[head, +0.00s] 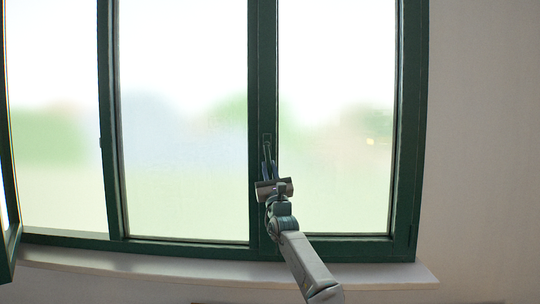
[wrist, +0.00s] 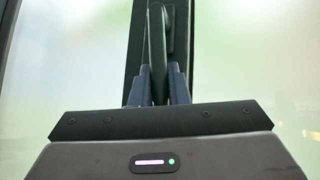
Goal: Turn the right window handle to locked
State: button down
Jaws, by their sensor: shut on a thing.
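The right window handle (head: 267,141) is a dark lever on the green middle post of the window, and it seems to point straight down. In the wrist view the handle (wrist: 158,40) runs upright between the two fingers. My gripper (head: 269,161) is at the handle's lower part, reaching up from below. Its fingers (wrist: 159,78) are shut on the handle, one on each side. The fingers and the gripper body hide the handle's lower end. The right window sash (head: 397,120) sits flush in its frame.
The dark green frame post (head: 257,60) stands behind the handle. A pale sill (head: 390,272) runs below the window. At far left a sash edge (head: 8,250) stands out from the frame. Bare wall (head: 485,150) lies to the right.

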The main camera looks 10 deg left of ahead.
jog(key=p, duration=0.1)
jog(key=m+h, duration=0.1)
jog(key=m+t+h+p, duration=0.1)
jog(key=shift+w+a+f+p, duration=0.1)
jog(key=shift+a+f+p, duration=0.15)
jog(key=shift+f+p, duration=0.1)
jog(key=shift+a+f+m+h+p, duration=0.1)
jog(key=shift+a+m+h+p, duration=0.15)
jog(key=shift+m+h+p, duration=0.35)
jog(key=shift+m, duration=0.3)
jog(key=shift+t+h, duration=0.3)
jog(key=shift+t, duration=0.1)
